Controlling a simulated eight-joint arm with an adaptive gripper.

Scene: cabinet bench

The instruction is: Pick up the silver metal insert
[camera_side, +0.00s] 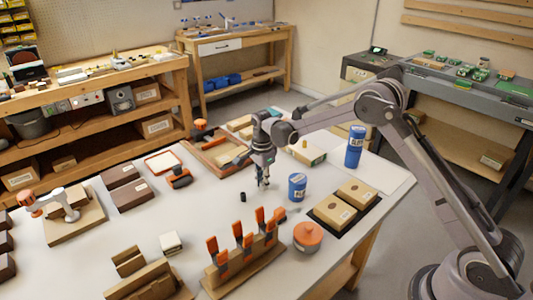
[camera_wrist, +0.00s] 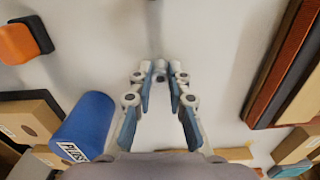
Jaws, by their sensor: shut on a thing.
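My gripper (camera_side: 263,184) hangs over the white table in the side view, pointing down, left of a blue can. In the wrist view my gripper (camera_wrist: 160,72) has its two fingers angled in toward each other, tips close together. A small silver-grey piece, seemingly the metal insert (camera_wrist: 160,76), sits between the fingertips. It is mostly covered by the fingers, and its full shape does not show. In the side view it is too small to make out. I cannot tell whether it touches the table.
The blue can (camera_side: 297,187) stands right of my gripper; a small black cylinder (camera_side: 243,197) stands to its left. A rack of orange-handled tools (camera_side: 243,262) is in front. A wooden tray (camera_side: 205,150) lies behind. Boxes on a black mat (camera_side: 335,213) lie right. Table left of the gripper is fairly clear.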

